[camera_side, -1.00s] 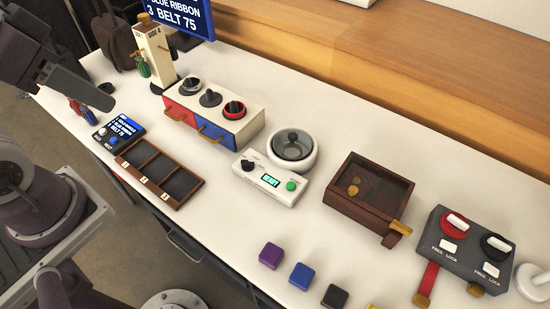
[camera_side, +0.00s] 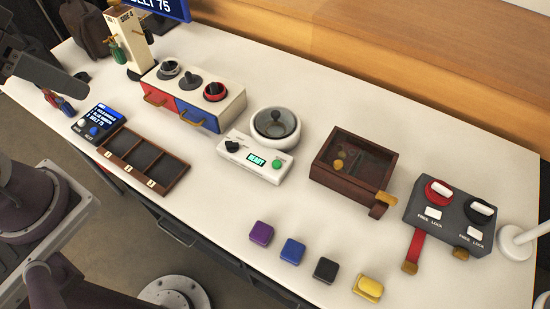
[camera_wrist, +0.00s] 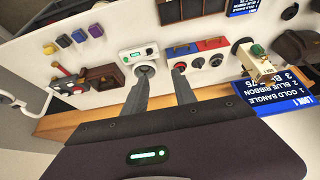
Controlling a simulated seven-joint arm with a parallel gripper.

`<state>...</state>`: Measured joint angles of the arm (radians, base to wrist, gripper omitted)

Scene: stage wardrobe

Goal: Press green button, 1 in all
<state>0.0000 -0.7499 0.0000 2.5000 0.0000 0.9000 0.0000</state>
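The green button (camera_side: 278,164) is a small round knob at the right end of a white control box (camera_side: 262,172). The box has a black dial and a lit display reading READY. A round white pot-like part with a dark lid (camera_side: 275,125) is right behind it. In the wrist view the white box (camera_wrist: 130,60) lies beyond my fingers, with the green button (camera_wrist: 125,59) small at its left. My gripper (camera_wrist: 162,75) is open, with two grey fingers apart and nothing between them. In the side view its fingertips cannot be made out.
A red and blue drawer unit (camera_side: 193,98) stands left of the box, a brown wooden case (camera_side: 352,168) right of it. Small coloured blocks (camera_side: 293,251) lie in front. A grey lock panel (camera_side: 450,217) is at the right. White table between them is bare.

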